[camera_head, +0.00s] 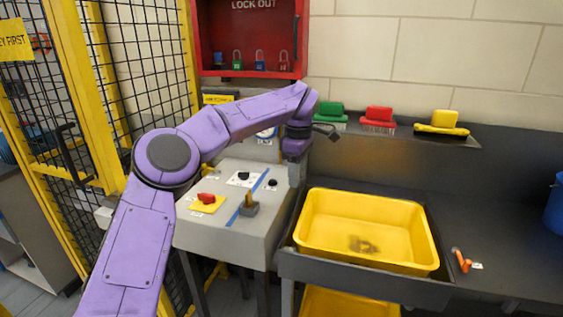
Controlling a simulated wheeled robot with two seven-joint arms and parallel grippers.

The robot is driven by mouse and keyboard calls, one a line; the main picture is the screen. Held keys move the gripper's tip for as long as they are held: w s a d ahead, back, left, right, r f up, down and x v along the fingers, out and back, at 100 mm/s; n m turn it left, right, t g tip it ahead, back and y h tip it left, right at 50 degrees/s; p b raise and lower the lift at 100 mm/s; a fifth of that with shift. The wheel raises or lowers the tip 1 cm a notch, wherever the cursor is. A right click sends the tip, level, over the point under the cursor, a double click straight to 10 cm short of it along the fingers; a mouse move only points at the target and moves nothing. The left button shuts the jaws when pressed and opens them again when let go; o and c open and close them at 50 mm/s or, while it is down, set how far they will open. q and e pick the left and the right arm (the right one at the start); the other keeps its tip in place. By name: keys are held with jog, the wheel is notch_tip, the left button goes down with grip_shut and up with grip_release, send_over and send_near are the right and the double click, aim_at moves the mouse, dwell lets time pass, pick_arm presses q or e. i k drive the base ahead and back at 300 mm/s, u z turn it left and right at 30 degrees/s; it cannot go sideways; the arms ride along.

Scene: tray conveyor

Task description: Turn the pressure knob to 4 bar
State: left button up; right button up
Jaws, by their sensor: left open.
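A black knob on a white marked plate (243,178) sits at the back of the grey control console and looks like the pressure knob; its markings are too small to read. A smaller black knob (272,183) is to its right, past a blue stripe. A round gauge (266,133) on the wall behind is mostly hidden by my purple left arm. My right gripper is out of view.
The console (225,235) also bears a red rotary switch (206,199) on yellow and a lever (250,204). A yellow tub (365,262) stands right of it. Brushes (377,115) line the shelf behind. A yellow-framed mesh fence (85,100) stands left.

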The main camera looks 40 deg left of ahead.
aim_at(244, 175)
jog(key=u, duration=0.3)
jog(key=i, duration=0.95)
jog(key=u, duration=0.55)
